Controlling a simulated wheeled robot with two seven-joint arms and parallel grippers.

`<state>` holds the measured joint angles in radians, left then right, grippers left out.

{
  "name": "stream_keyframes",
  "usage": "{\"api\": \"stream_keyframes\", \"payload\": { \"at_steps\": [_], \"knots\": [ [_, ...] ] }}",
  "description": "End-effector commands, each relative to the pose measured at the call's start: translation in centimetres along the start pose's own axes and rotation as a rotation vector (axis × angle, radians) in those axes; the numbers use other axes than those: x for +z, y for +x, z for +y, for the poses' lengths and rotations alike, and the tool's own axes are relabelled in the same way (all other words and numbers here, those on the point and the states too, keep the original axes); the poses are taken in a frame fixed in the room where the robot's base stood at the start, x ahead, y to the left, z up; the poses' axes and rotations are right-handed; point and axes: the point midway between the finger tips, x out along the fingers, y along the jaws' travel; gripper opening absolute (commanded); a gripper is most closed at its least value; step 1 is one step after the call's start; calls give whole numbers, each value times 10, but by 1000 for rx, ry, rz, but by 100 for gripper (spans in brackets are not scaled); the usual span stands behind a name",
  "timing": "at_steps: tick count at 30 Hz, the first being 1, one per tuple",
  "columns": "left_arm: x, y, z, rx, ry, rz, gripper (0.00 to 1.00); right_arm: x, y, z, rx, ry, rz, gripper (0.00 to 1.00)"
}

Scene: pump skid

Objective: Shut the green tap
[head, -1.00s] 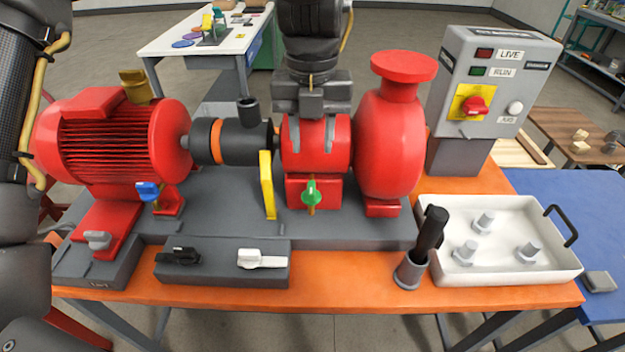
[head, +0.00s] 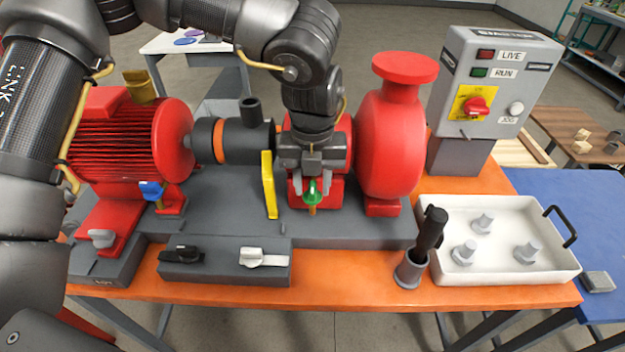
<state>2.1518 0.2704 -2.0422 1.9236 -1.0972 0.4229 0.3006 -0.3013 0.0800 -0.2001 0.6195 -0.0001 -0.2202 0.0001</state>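The green tap (head: 313,196) is on the front of the red pump block, low in the middle of the skid in the head view. My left gripper (head: 313,187) reaches down from above in front of the block. Its two fingers are apart, one on each side of the green tap handle, and I see no clear contact. The fingers and wrist hide part of the block, and the handle's exact angle is hard to tell. My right gripper is not in view.
A yellow guard plate (head: 268,184) stands just left of the gripper, and the red pump casing (head: 390,145) is close on the right. A blue tap (head: 151,190) sits by the red motor (head: 125,140). A black-handled tool in a grey cup (head: 411,270) and a white tray (head: 455,210) are front right.

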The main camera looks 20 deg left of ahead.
Motion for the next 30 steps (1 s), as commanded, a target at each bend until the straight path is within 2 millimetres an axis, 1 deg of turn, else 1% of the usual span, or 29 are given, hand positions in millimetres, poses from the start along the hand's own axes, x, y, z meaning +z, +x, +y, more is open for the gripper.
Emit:
{"api": "stream_keyframes", "payload": {
  "at_steps": [8, 11, 15, 17, 25, 30],
  "knots": [
    [0, 2, 0, 0, 0, 0, 36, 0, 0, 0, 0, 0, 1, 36],
    [0, 2, 0, 0, 0, 0, 25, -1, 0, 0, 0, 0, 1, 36],
    [0, 2, 0, 0, 0, 0, 6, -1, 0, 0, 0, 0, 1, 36],
    [0, 2, 0, 0, 0, 0, 0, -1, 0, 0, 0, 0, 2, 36],
    [0, 1, 0, 0, 15, 0, 0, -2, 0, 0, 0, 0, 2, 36],
    [0, 1, 0, -1, 76, 1, 0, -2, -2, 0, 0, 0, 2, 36]
  ]
}}
